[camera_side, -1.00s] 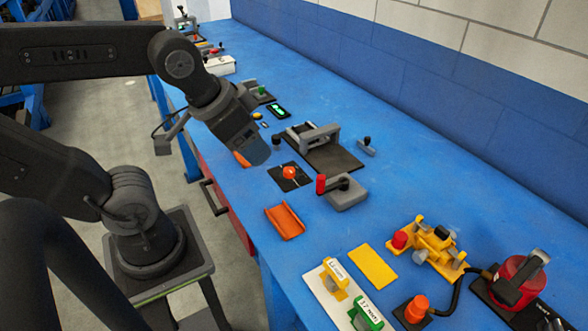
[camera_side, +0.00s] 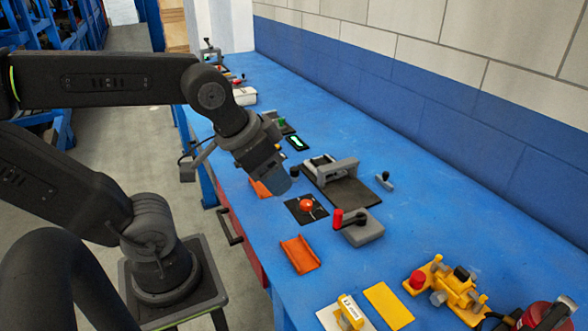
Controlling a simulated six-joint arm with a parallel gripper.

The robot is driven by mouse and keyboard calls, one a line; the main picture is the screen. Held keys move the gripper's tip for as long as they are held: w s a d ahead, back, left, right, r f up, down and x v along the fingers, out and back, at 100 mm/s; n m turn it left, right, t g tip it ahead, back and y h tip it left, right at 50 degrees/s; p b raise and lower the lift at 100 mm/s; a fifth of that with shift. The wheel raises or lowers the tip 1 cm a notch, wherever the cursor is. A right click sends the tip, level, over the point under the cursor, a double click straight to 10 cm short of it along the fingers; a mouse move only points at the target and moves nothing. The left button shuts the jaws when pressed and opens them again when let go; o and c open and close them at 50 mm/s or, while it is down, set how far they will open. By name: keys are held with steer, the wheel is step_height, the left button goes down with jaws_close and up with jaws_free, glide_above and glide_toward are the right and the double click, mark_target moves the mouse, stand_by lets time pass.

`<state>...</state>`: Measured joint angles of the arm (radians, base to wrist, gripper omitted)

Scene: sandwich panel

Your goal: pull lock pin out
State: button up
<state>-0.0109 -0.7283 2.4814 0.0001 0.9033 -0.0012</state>
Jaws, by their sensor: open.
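My gripper (camera_side: 276,184) hangs over the near edge of the blue bench, pointing down and slightly right. It is open, with nothing seen in it, and its fingertips blend together. I cannot tell for sure which part is the lock pin. A small grey piece with a black knob (camera_side: 385,181) lies right of the grey bridge-shaped fixture (camera_side: 332,172) on its dark plate. Another black knob (camera_side: 295,172) stands just beyond my gripper. A red ball knob (camera_side: 306,204) sits on a black square plate (camera_side: 293,212), right of and below my gripper in the picture.
A grey block with a red-ended lever (camera_side: 362,230) stands near the red ball. An orange channel (camera_side: 300,254) lies near the front edge. A yellow plate (camera_side: 388,305) and a yellow valve assembly (camera_side: 450,288) are at lower right. The bench's wall side (camera_side: 440,215) is clear.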

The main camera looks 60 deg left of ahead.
steer(key=w+a+r+n+g, duration=0.2)
steer(key=w+a+n, duration=0.1)
steer(key=w+a, duration=0.55)
steer(key=n+g, duration=0.4)
steer(key=n, duration=0.2)
glide_above(294, 168)
step_height(294, 168, down, 16)
step_height(294, 168, down, 14)
steer(key=shift+d+r, duration=0.1)
steer(key=shift+r, duration=0.1)
steer(key=shift+c, duration=0.4)
